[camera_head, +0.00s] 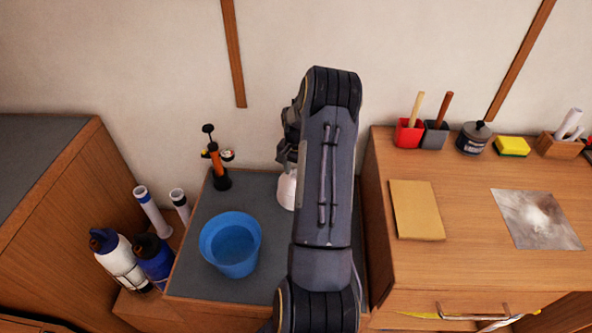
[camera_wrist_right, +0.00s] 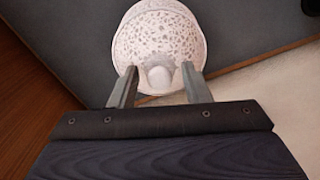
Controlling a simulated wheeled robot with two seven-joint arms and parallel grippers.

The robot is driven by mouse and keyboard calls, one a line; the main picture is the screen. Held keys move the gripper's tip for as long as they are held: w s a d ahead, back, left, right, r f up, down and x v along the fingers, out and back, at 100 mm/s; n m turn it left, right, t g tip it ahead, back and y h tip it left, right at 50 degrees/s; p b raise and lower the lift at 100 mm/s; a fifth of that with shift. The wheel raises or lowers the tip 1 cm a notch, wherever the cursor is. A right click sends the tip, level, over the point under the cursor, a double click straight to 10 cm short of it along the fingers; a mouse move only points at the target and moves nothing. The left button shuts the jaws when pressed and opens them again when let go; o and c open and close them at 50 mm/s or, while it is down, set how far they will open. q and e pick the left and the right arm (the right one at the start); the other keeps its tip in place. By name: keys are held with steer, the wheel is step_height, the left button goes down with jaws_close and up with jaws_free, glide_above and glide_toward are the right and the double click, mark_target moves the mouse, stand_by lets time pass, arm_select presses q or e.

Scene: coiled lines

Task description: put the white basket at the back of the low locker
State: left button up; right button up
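The white basket (camera_head: 287,190) is near the back edge of the grey-topped low locker (camera_head: 200,284), partly hidden behind my right arm in the head view. In the right wrist view the basket (camera_wrist_right: 158,30) is round with a speckled, openwork pattern and a pale rounded nub. My right gripper (camera_wrist_right: 160,67) has its two fingers spread, one on each side of that nub, with gaps showing. In the head view the right gripper (camera_head: 289,150) is at the basket, mostly hidden by its arm. I cannot tell whether the basket rests on the top. My left gripper is out of view.
A blue bucket (camera_head: 230,243) stands on the locker's front left, and an orange and black pump-like item (camera_head: 217,165) at its back left. Bottles (camera_head: 121,262) and tubes stand at left. A higher wooden cabinet (camera_head: 470,255) bounds the right; the wall (camera_head: 160,70) is behind.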

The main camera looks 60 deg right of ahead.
steer(key=shift+r, duration=0.15)
steer(key=shift+r, duration=0.25)
step_height(320, 180, up, 12)
steer(key=f, duration=0.1)
steer(key=w+a+r+n+t, duration=0.2)
steer(key=a+r+n, duration=0.1)
steer(key=a+r, duration=0.65)
steer(key=s+a+r+n+t+y, duration=0.1)
steer(key=a+r+n, duration=0.1)
steer(key=a, duration=0.6)
steer(key=s+a+r+n+t, duration=0.1)
steer(key=s+a+n, duration=0.15)
steer(key=a, duration=0.45)
steer(key=s+a+f+n+y, duration=0.1)
steer(key=s+a+n, duration=0.2)
steer(key=s+a, duration=0.2)
steer(key=s+a+n+t+y, duration=0.1)
steer(key=s+a+n, duration=0.3)
steer(key=a, duration=0.7)
steer(key=shift+s+f+y, duration=0.4)
steer(key=shift+r, duration=0.1)
